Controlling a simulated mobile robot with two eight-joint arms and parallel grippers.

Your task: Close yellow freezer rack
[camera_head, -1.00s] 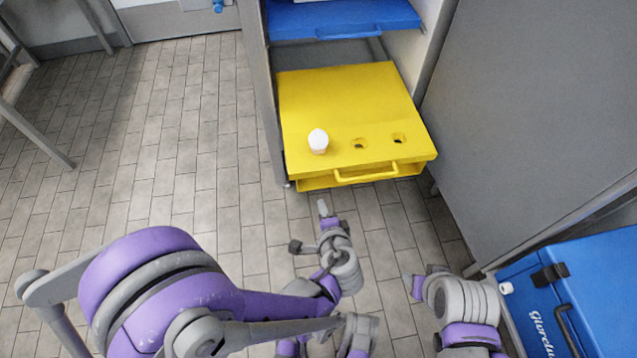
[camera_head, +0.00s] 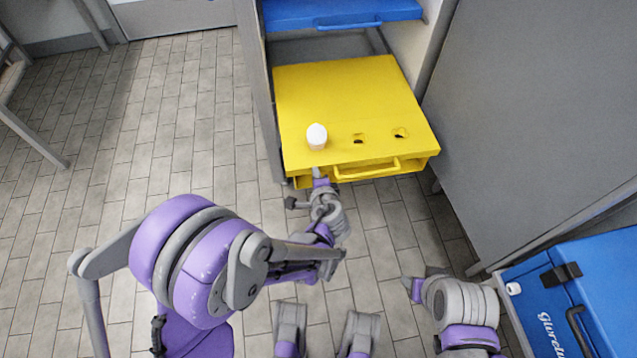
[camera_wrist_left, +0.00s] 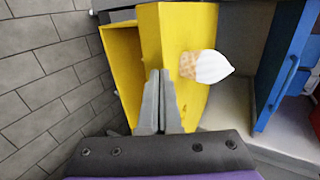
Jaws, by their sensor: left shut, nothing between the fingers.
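The yellow freezer rack (camera_head: 345,95) is pulled out from the freezer, with a yellow handle (camera_head: 368,170) on its front. A white-topped cone (camera_head: 317,136) stands in it near the front left, beside two empty holes. In the left wrist view the rack (camera_wrist_left: 178,35) and the cone (camera_wrist_left: 208,66) with its waffle base show close up. My left gripper (camera_head: 318,174) is shut and empty at the rack's front, left of the handle; its fingertips (camera_wrist_left: 158,80) overlap the yellow front in the wrist view, and I cannot tell if they touch. My right gripper (camera_head: 412,284) is low at the right, its jaws unclear.
A blue rack (camera_head: 340,12) sits above the yellow one. A grey panel (camera_head: 530,120) stands to the right, and a blue box (camera_head: 580,290) with a black handle is at the lower right. The tiled floor (camera_head: 150,130) at left is clear.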

